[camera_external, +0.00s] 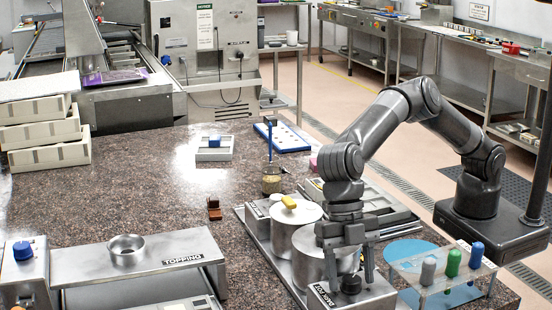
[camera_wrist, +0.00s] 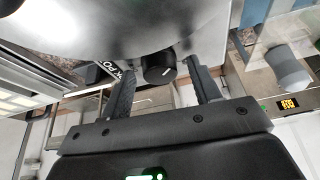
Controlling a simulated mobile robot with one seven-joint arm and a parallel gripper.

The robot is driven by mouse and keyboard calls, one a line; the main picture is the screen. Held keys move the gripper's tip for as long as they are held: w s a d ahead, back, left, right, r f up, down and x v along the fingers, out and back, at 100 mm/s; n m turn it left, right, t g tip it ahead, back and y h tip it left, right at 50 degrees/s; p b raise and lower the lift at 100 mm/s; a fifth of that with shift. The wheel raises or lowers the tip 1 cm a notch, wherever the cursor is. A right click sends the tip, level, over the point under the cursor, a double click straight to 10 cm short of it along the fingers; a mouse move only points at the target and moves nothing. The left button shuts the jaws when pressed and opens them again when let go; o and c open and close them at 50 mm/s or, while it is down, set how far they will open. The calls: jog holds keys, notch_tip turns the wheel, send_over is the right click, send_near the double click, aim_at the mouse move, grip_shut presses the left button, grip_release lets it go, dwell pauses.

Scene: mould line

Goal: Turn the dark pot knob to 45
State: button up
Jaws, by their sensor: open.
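The dark pot knob (camera_external: 351,284) is a black round knob on the front of a steel housing (camera_external: 372,297) with a partly readable label, below my gripper (camera_external: 350,270). In the wrist view the knob (camera_wrist: 158,70) shows a short white pointer mark, tilted from upright. My gripper (camera_wrist: 161,82) is open, with one finger on each side of the knob. I see gaps beside the knob, so the fingers do not appear to grip it. A steel pot (camera_external: 308,258) stands behind the knob, partly hidden by my arm.
A clear rack (camera_external: 436,286) with grey, green and blue pieces is close on the right, near a blue round mat (camera_external: 408,249). The TOPPING stand (camera_external: 140,266) is at left. The counter's middle (camera_external: 170,215) is mostly clear.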

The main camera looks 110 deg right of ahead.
jog(key=shift+c, duration=0.5)
jog(key=c, duration=0.9)
jog(key=shift+r+m, duration=0.1)
jog(key=shift+m, duration=0.2)
jog(key=m+t, duration=0.1)
jog(key=m, duration=0.1)
jog(key=shift+s+m+h, duration=0.15)
jog(key=shift+m+h, duration=0.15)
jog(key=shift+m, duration=0.1)
jog(key=m, duration=0.1)
jog(key=m+t, duration=0.1)
jog(key=m, duration=0.1)
jog(key=shift+s+a+m+t, duration=0.1)
jog(key=shift+a+m+t, duration=0.05)
jog(key=shift+m+t, duration=0.15)
jog(key=m+t+h, duration=0.1)
jog(key=m, duration=0.3)
jog(key=shift+a+h, duration=0.1)
jog(key=shift+h, duration=0.3)
jog(key=shift+m+h, duration=0.5)
jog(key=shift+m, duration=0.9)
